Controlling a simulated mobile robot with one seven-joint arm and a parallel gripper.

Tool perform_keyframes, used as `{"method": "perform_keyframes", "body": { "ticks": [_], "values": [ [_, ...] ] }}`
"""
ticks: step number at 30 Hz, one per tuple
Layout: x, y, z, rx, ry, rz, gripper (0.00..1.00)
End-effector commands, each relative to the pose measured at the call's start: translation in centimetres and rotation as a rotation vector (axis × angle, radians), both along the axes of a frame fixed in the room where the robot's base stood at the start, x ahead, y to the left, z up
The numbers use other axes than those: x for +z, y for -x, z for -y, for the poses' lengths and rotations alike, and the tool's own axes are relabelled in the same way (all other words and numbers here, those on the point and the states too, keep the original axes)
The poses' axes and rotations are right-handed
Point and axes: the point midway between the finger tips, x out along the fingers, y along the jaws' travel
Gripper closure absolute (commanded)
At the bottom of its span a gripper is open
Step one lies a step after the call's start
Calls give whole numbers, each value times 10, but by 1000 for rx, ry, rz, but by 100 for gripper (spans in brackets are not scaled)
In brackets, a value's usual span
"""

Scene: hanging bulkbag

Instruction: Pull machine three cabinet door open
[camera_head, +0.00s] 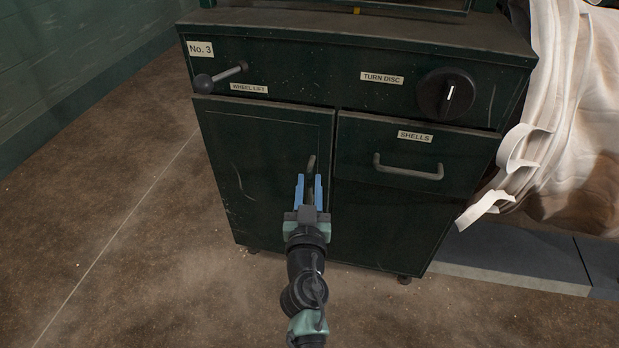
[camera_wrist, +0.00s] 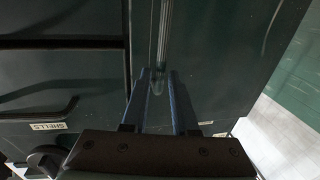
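The dark green machine cabinet (camera_head: 370,55) carries a "No. 3" label at its upper left. Its door (camera_head: 255,165) on the left looks shut, with a grey vertical bar handle (camera_head: 311,165) near its right edge. My gripper (camera_head: 309,180) is in front of the door at the handle, its two blue fingers apart. In the wrist view, the handle (camera_wrist: 165,35) runs down to between the fingertips (camera_wrist: 159,75), with a gap visible beside it. I cannot tell whether either finger touches it. The handle's lower part is partly hidden by my gripper in the head view.
A "SHELLS" drawer (camera_head: 415,155) with a horizontal handle is right of the door. Above are the wheel lift lever (camera_head: 220,77) and turn disc knob (camera_head: 446,95). A pale bulk bag (camera_head: 575,110) hangs at the right. The floor (camera_head: 110,240) left of the cabinet is clear.

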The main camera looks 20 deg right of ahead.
Motion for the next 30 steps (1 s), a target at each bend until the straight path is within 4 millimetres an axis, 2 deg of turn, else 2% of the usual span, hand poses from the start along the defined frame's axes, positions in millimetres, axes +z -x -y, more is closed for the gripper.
{"method": "perform_keyframes", "body": {
  "ticks": [6, 16, 17, 21, 30],
  "values": [
    [0, -17, 7, 0, 2, 0, 73],
    [0, -20, 8, 0, 1, 0, 73],
    [0, -20, 8, 0, 1, 0, 75],
    [0, -20, 8, 0, 1, 0, 100],
    [0, -20, 8, 0, 1, 0, 100]
  ]
}}
